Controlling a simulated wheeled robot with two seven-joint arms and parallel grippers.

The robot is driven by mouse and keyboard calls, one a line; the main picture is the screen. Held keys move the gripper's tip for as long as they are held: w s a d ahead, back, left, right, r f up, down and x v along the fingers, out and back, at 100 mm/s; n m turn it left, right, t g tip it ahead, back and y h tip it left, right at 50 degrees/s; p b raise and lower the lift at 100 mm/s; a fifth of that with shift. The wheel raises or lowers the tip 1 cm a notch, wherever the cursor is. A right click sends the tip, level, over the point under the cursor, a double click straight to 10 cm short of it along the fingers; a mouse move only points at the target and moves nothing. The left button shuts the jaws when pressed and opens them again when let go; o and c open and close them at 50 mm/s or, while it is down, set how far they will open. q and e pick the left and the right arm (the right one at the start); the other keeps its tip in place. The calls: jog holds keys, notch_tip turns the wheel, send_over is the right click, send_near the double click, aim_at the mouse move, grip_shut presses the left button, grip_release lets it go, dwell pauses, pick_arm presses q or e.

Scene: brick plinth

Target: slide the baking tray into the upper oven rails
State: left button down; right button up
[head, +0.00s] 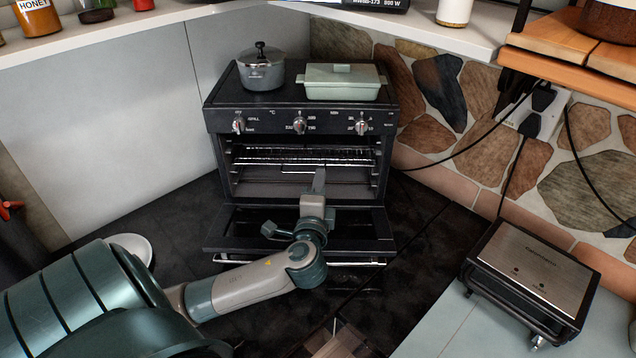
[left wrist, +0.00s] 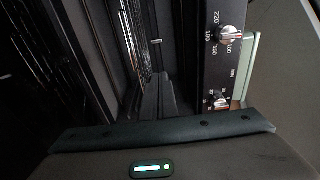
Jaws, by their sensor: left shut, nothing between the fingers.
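The black oven (head: 300,123) stands on the dark counter with its door (head: 240,228) lowered open. Inside, a dark, glinting flat piece (head: 265,155) lies level across the upper rails, below the knob panel; I cannot tell clearly whether it is the baking tray or a wire rack. It also shows in the left wrist view (left wrist: 128,30). My left gripper (head: 319,178) is shut and empty, its fingers pointing into the oven opening, just below and in front of that piece. Its shut fingers also show in the left wrist view (left wrist: 158,92). My right gripper is not in view.
A grey lidded pot (head: 262,73) and a pale green lidded dish (head: 342,84) stand on the oven top. A contact grill (head: 530,275) stands at the right. A white plate (head: 134,246) lies left of my arm. The dark counter right of the oven is clear.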

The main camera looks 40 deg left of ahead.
aim_at(310, 146)
pick_arm(q)
jog(key=x, duration=0.3)
jog(key=b+x, duration=0.1)
jog(key=x, duration=0.2)
jog(key=s+a+b+x, duration=0.1)
jog(key=x, duration=0.2)
jog(key=shift+w+a+f, duration=0.15)
jog(key=shift+a, duration=0.05)
jog(key=shift+w+a+b, duration=0.15)
jog(key=shift+a+b, duration=0.25)
jog(key=shift+a, duration=0.45)
jog(key=shift+a, duration=0.1)
jog(key=shift+w+a, duration=0.15)
jog(key=shift+a, duration=0.8)
